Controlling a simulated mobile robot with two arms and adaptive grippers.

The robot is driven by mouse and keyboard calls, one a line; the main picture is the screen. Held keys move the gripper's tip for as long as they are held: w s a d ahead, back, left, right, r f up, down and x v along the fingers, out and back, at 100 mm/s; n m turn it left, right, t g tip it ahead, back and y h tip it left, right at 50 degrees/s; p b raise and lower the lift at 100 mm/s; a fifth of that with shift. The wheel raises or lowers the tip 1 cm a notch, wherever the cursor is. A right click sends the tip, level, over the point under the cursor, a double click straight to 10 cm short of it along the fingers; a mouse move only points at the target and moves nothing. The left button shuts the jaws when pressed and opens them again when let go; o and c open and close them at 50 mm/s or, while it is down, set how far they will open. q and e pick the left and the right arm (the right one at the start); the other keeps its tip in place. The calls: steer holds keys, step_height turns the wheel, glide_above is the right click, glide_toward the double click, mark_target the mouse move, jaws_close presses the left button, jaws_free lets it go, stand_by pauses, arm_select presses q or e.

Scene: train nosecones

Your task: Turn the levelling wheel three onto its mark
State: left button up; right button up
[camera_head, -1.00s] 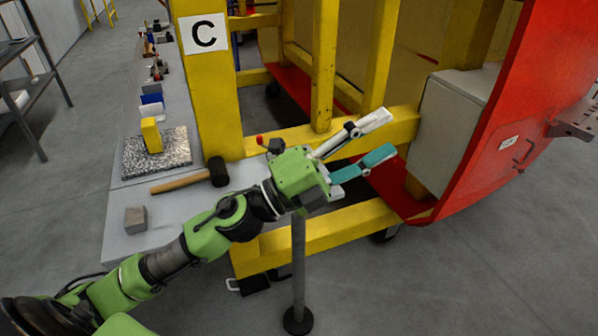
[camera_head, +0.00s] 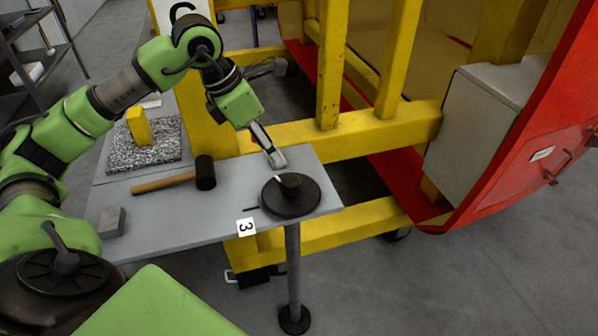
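The levelling wheel (camera_head: 304,200) is a dark round disc with a raised hub, lying flat at the right end of the grey table. A small pale line shows near its hub. A white label with a 3 (camera_head: 246,227) sits at the table's front edge, left of the wheel. A short dark line (camera_head: 250,209) is on the table by the wheel's left rim. My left gripper (camera_head: 277,159) points down just behind and above the hub, seen edge-on. Only one pale finger shows clearly, and contact with the wheel cannot be told. My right gripper is not in view.
A mallet (camera_head: 160,183), a grey block (camera_head: 111,222) and a yellow block (camera_head: 139,126) on a speckled plate (camera_head: 115,160) lie on the table's left. Yellow frame posts (camera_head: 333,60) stand behind the wheel. A grey box (camera_head: 485,120) and red shell (camera_head: 520,165) are at right.

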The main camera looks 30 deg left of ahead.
arm_select(q)
steer(key=p, duration=0.1)
glide_toward(291, 180)
step_height(291, 180, down, 3)
steer(key=x, duration=0.2)
steer(key=p+x, duration=0.1)
steer(key=x, duration=0.3)
steer(key=shift+w+d+f+p, duration=0.15)
steer(key=shift+w+d+p, duration=0.15)
steer(key=shift+w+p, duration=0.15)
steer(key=shift+w+f, duration=0.15)
steer(key=shift+f, duration=0.25)
steer(key=shift+c, duration=0.8)
steer(key=shift+d, duration=0.1)
jaws_close()
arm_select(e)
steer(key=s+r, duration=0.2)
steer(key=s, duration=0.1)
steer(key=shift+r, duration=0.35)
